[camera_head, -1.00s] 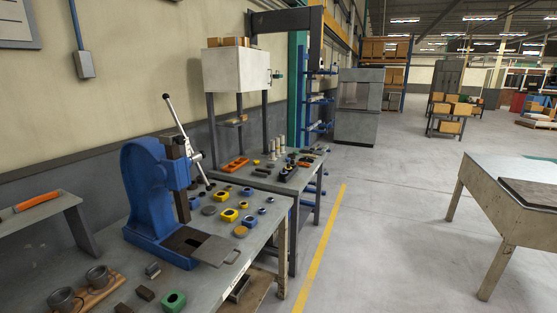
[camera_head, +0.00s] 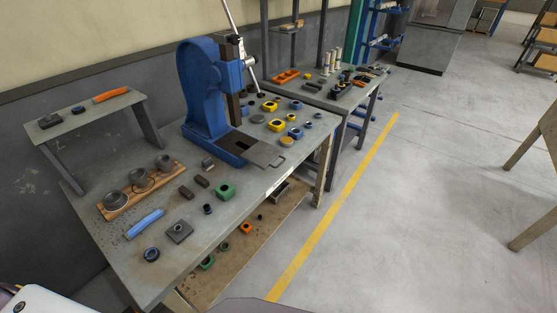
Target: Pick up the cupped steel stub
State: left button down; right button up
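I cannot tell for sure which piece is the cupped steel stub. Three grey steel cup-like parts stand in a row on a wooden board (camera_head: 171,184) at the left of the workbench: a near one (camera_head: 116,201), a middle one (camera_head: 138,177) and a far one (camera_head: 163,161). A small grey metal block (camera_head: 208,163) lies by the press base, and a small dark round piece (camera_head: 207,209) lies nearer the front edge. Neither gripper shows. Part of my own body shows at the bottom left.
A blue arbor press (camera_head: 203,85) stands at the back of the workbench (camera_head: 215,235). A green block (camera_head: 225,191), a grey square plate (camera_head: 179,231), a blue bar (camera_head: 145,223) and yellow and blue blocks lie around it. A raised shelf (camera_head: 90,118) is at left. Floor to the right is open.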

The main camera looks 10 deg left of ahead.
aim_at(138, 176)
jog(key=u, duration=1.7)
jog(key=i+l+z, duration=0.35)
jog(key=l, duration=0.25)
jog(key=i, duration=0.1)
